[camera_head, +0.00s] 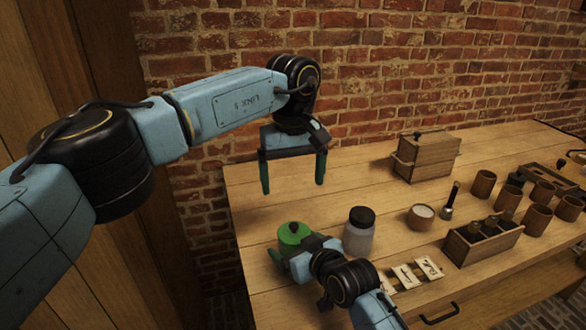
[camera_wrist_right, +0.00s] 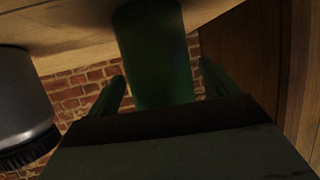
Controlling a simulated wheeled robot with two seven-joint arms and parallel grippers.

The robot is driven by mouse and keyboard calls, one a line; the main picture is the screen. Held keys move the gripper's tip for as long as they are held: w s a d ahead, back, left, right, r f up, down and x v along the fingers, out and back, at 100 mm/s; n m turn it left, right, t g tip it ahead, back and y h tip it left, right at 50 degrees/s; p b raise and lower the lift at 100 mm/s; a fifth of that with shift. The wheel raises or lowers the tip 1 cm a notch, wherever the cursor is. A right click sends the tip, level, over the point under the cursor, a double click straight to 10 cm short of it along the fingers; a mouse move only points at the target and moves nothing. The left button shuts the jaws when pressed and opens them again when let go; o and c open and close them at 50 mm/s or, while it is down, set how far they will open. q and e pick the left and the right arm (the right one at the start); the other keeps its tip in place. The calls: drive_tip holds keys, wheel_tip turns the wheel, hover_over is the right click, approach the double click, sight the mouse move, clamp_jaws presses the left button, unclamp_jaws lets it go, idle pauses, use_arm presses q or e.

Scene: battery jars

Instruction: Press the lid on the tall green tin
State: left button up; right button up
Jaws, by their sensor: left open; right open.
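The tall green tin (camera_head: 288,240) stands on the near left of the table, its lower part hidden by my right gripper in the head view. A small dark knob (camera_head: 293,227) shows on its green top; whether the lid sits fully down I cannot tell. In the right wrist view the tin (camera_wrist_right: 155,50) is a dark green cylinder between two open fingers. My right gripper (camera_wrist_right: 160,78) is open around the tin; contact is unclear. My left gripper (camera_head: 292,187) is open and empty, fingers pointing down, above and behind the tin.
A grey jar with a black lid (camera_head: 359,238) stands close right of the tin, also in the right wrist view (camera_wrist_right: 22,100). A small bowl (camera_head: 421,217), white cards (camera_head: 405,276), a wooden box (camera_head: 425,160), a divided crate (camera_head: 484,246) and several brown cups lie rightward. The back left table is clear.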

drive_tip(key=p+v, duration=0.3)
drive_tip(key=v, duration=0.9)
drive_tip(key=shift+s, duration=0.25)
drive_tip(key=shift+d+r, duration=0.1)
drive_tip(key=shift+r, duration=0.05)
